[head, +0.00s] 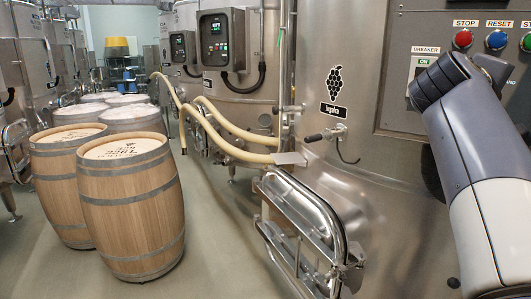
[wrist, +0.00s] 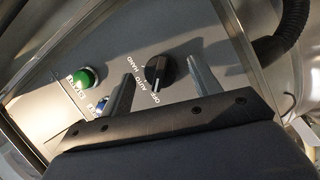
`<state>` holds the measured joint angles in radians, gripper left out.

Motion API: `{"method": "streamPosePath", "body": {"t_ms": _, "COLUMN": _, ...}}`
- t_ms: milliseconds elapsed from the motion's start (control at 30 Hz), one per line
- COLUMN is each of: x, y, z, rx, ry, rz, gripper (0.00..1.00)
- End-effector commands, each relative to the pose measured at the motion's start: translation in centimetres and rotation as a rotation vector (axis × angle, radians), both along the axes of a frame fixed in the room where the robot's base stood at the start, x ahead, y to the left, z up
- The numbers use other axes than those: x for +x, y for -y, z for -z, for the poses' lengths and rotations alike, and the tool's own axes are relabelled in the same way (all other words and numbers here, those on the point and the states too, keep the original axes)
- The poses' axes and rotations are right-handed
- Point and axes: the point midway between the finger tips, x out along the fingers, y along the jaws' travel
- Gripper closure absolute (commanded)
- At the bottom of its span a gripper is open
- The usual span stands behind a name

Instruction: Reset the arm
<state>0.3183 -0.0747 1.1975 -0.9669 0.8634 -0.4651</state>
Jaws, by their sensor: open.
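A grey control panel (head: 410,25) on the steel vat at right has a red STOP button (head: 463,39), a blue RESET button (head: 497,40) and part of a green button (head: 527,42). My arm covers the lower part of the panel in the head view. In the wrist view, my gripper (wrist: 159,68) is open and empty, its two fingers toward the panel. A black selector knob (wrist: 158,70) marked OFF, AUTO, HAND shows between the fingers; I cannot tell the depth gap. The green START button (wrist: 87,77) and a partly hidden blue button (wrist: 99,104) are to the left.
A breaker switch (head: 424,62) reads ON, partly behind my arm. A chrome hatch frame (head: 300,225) juts from the vat. Wooden barrels (head: 130,205) stand at left and yellow hoses (head: 225,125) cross the middle. The floor between them is clear. A black corrugated hose (wrist: 290,35) runs beside the panel.

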Motion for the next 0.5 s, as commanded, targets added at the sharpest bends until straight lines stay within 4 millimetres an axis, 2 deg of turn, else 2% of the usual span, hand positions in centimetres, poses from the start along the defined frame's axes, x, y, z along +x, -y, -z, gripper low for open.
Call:
{"method": "streamPosePath", "body": {"t_ms": 33, "x": -0.05, "y": 0.06, "z": -0.55, "rx": 0.046, "ry": 0.033, "rz": 0.001, "gripper": 0.41}}
{"method": "streamPosePath", "body": {"t_ms": 300, "x": -0.13, "y": 0.14, "z": -0.54, "rx": 0.278, "ry": 0.199, "rz": 0.001, "gripper": 0.41}}
{"method": "streamPosePath", "body": {"t_ms": 500, "x": -0.14, "y": 0.16, "z": -0.42, "rx": 0.374, "ry": 0.267, "rz": 0.000, "gripper": 0.41}}
